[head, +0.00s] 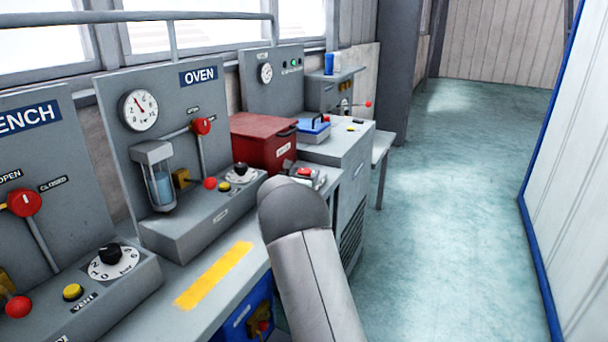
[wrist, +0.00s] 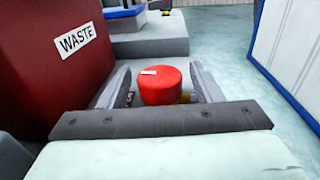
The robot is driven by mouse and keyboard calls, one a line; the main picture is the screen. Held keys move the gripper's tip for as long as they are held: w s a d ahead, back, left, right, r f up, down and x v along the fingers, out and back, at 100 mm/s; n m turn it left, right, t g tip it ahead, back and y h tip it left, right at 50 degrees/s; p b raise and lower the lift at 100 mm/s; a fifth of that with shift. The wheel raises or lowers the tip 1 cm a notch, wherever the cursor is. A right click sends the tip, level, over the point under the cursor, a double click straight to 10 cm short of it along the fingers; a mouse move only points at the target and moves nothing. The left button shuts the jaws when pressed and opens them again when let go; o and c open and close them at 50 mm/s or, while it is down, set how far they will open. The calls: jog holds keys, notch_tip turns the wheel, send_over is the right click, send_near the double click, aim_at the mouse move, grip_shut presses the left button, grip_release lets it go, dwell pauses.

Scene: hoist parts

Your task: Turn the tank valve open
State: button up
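A round red knob (wrist: 163,86) with a small white mark on top stands between the two fingers of my gripper (wrist: 161,88) in the wrist view. The fingers are apart, one on each side of the knob, and I cannot tell whether either touches it. In the head view a red knob (head: 305,172) shows on a small unit just past my arm, which hides my gripper there. Whether this knob is the tank valve is not readable. A brass-coloured valve with a red part (head: 262,326) sits on a blue body (head: 241,320) below the bench front.
A red waste box (wrist: 62,55) stands close on the left of my gripper; it also shows in the head view (head: 262,143). The oven panel (head: 190,110) with gauge and levers is at left. A blue-topped case (head: 312,128) lies beyond. The floor (head: 450,210) at right is clear.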

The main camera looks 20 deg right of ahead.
jog(key=c, duration=0.8)
jog(key=shift+f+t+y+b, duration=0.3)
jog(key=shift+y+b, duration=0.1)
jog(key=shift+b, duration=0.75)
jog(key=shift+r+n+t+y+b, duration=0.1)
jog(key=shift+n+t+y+b, duration=0.2)
jog(key=shift+n+b, duration=0.55)
jog(key=shift+r+b, duration=0.1)
jog(key=shift+b, duration=0.25)
jog(key=shift+r+y, duration=0.1)
jog(key=shift+y, duration=0.2)
jog(key=o, duration=1)
